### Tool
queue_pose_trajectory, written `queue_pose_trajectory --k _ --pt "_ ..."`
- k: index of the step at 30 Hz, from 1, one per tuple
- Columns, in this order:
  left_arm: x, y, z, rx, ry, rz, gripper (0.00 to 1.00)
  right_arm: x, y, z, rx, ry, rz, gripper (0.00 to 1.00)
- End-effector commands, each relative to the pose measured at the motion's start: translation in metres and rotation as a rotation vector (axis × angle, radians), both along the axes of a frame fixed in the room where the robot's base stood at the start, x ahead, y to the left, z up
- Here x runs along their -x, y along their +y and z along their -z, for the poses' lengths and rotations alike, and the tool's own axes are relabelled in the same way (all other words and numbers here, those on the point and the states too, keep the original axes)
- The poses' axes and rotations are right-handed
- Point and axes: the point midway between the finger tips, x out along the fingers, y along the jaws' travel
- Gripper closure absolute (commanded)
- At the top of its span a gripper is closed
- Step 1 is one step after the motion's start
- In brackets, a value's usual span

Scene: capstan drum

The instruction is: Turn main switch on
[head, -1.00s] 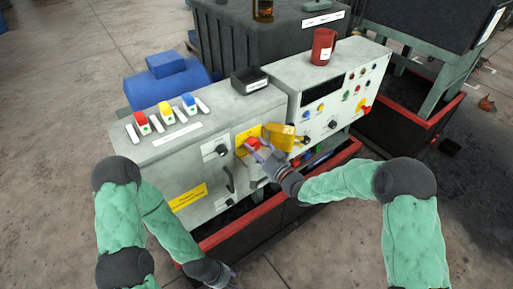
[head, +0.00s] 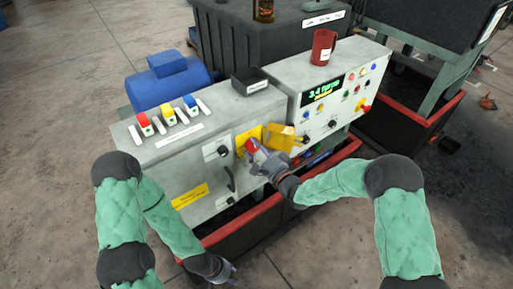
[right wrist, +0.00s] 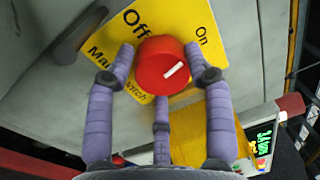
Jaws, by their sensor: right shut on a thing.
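The main switch is a red round knob (right wrist: 158,62) with a white mark, on a yellow plate (right wrist: 205,50) lettered Off and On. The white mark slants to the upper right, towards the On side. My right gripper (right wrist: 162,72) is shut on the knob, with fingers on its left and right and a third below. In the head view the knob (head: 252,145) shows at the tips of my right gripper (head: 254,150). The display (head: 325,91) on the right panel is lit with green and yellow text. My left gripper (head: 230,276) is low, away from the cabinet; its fingers are too small to read.
A yellow piece (head: 283,138) sits just right of the knob, close to my right gripper. A black handle (head: 230,180) is below left. A red mug (head: 323,46) and a black tray (head: 250,79) stand on top. Red-edged troughs line the cabinet's foot.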

Motion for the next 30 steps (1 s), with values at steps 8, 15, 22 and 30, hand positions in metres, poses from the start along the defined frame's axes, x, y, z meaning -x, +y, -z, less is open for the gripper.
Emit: queue_pose_trajectory --k 8,15,22,30 --pt "0.0000 0.0000 -0.0050 0.000 0.000 0.000 0.60 0.0070 0.0073 0.0062 -0.120 0.106 -0.017 0.80" --pt "0.0000 0.0000 -0.0065 0.000 0.000 0.000 0.60 0.0068 0.0072 0.0054 -0.169 0.140 -0.017 0.80" --pt "0.0000 0.0000 -0.0067 0.000 0.000 0.000 0.60 0.0065 0.0071 0.0049 -0.180 0.146 -0.017 0.80" --pt "0.0001 0.0000 -0.0067 0.000 0.000 0.000 0.60 0.0063 0.0071 0.0043 -0.179 0.144 -0.017 0.45"
